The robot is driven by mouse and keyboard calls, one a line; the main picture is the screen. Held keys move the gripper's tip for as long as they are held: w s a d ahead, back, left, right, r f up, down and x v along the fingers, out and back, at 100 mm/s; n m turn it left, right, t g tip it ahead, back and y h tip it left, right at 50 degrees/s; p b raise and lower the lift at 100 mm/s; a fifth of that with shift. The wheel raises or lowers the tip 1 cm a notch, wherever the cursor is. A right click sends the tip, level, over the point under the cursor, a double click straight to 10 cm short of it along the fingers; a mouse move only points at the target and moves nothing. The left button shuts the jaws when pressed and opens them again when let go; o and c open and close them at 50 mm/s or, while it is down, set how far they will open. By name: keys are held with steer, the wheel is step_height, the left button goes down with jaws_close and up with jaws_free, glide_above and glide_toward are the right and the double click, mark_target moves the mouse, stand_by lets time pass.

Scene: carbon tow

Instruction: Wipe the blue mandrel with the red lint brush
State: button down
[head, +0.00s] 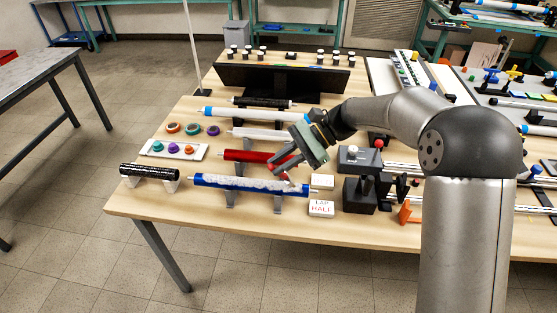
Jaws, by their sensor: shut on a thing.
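The blue mandrel (211,181) lies level on dark stands near the front edge of the table, with its blue mostly covered by patchy white along the middle. My gripper (282,164) is over the right part of the mandrel, pointing down and to the left. It is shut on a small red piece, which looks like the red lint brush (285,177), mostly hidden by the fingers. The brush is at or just above the mandrel's right part; I cannot tell whether it touches.
A red mandrel (238,155) lies just behind, close to my fingers. A white block (321,182) and a "LAP HALF" block (321,208) stand to the right. A black roll (148,171) and a white tray (156,151) with rings are at left.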

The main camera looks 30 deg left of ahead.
step_height(320, 180, up, 8)
steer(key=p, duration=0.5)
steer(key=shift+d, duration=0.4)
steer(key=shift+w+a, duration=0.1)
steer(key=shift+w, duration=0.05)
